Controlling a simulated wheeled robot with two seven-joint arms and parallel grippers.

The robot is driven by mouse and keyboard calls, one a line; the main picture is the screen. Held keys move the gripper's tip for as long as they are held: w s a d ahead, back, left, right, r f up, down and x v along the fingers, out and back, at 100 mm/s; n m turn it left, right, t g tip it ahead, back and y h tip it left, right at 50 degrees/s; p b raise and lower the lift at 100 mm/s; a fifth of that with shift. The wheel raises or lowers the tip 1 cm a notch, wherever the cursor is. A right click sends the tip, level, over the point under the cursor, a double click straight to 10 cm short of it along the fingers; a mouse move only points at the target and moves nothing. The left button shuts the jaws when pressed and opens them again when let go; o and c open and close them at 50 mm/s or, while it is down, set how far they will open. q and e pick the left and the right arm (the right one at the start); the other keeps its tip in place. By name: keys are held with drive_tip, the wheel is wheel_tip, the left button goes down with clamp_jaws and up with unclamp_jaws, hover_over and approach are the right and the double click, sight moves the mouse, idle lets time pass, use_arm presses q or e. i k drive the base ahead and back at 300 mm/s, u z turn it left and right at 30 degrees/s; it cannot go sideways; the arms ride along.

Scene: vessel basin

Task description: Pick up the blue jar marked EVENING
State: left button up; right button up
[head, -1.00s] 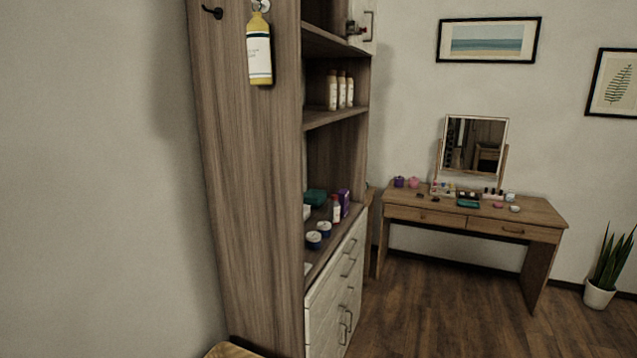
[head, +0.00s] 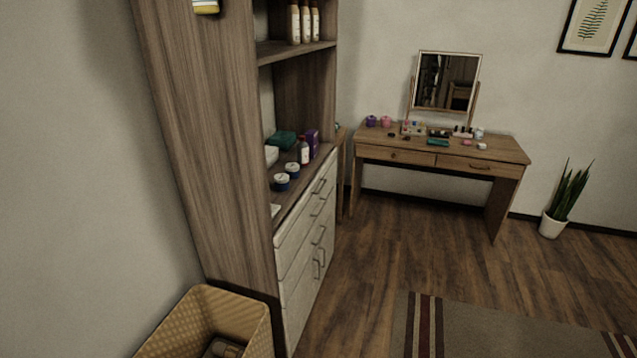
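Two small blue jars with pale lids stand on the open shelf of the tall wooden cabinet in the head view. The nearer blue jar (head: 281,182) is close to the shelf's front edge, and the farther blue jar (head: 292,169) stands just behind it to the right. Their markings are too small to read, so I cannot tell which says EVENING. Neither of my grippers is in view.
The tall cabinet (head: 195,150) has drawers (head: 307,245) below the shelf. A bottle (head: 305,152), purple box (head: 313,141) and green item (head: 281,140) stand behind the jars. A wicker basket (head: 253,328) stands at the cabinet's foot. The wooden floor (head: 400,250) right of the drawers is clear.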

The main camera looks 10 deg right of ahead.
sight(281, 180)
drive_tip(key=z, duration=1.3)
drive_tip(key=i, duration=3.8)
drive_tip(key=z, duration=1.15)
drive_tip(key=i, duration=0.5)
drive_tip(key=u, duration=2.75)
